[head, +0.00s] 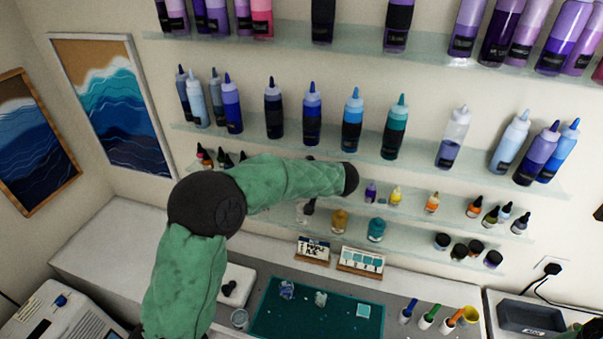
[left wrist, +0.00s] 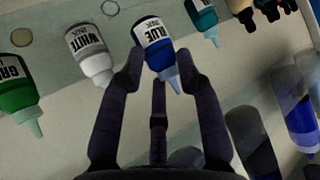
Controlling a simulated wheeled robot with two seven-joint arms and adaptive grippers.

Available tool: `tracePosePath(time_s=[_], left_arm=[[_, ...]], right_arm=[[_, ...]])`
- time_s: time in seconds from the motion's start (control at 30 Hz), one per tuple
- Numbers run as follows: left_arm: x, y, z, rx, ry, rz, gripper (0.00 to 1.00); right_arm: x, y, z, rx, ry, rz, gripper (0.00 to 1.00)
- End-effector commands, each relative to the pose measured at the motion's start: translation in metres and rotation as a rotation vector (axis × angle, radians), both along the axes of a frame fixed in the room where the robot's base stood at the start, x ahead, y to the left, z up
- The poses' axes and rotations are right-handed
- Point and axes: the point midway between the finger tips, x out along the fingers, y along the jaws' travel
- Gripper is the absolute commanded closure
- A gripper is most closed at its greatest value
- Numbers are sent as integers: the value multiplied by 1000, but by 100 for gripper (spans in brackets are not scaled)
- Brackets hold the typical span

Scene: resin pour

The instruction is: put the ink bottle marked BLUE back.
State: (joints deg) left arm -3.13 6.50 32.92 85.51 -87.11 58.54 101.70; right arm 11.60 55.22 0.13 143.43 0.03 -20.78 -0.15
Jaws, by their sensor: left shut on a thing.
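The ink bottle marked BLUE (left wrist: 153,40) is a small dark-blue bottle with a white label and pale blue nozzle, in the left wrist view. My left gripper (left wrist: 160,62) has one finger on each side of it and is shut on it. The bottle is in line with the glass shelf's row; I cannot tell whether its base touches the shelf. The WHITE ink bottle (left wrist: 88,50) stands beside it, with a green bottle (left wrist: 20,95) farther left and a teal bottle (left wrist: 203,20) on the other side. In the head view my forearm hides this gripper and bottle. My right gripper is out of view.
Large bottles, one blue (left wrist: 300,118), stand in the wrist view's right part. In the head view, several glass shelves hold bottles; below are a teal cutting mat (head: 270,320), two small sample cards and a dark tray (head: 530,318).

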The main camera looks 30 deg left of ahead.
Motion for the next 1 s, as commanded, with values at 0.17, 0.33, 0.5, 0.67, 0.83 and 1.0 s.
tracePosePath(time_s=[0.17,0.33,0.5,0.67,0.83,1.0], left_arm=[[6,9,-5,0,1,-1,97],[15,23,-19,1,2,0,97],[17,24,-22,0,-1,-1,97],[17,24,-23,0,-1,-1,97],[16,24,-26,0,-1,-1,97],[16,24,-25,0,0,-1,42]], right_arm=[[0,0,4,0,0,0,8],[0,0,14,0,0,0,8],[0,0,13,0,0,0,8],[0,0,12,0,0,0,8],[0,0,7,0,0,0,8],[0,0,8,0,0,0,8]])
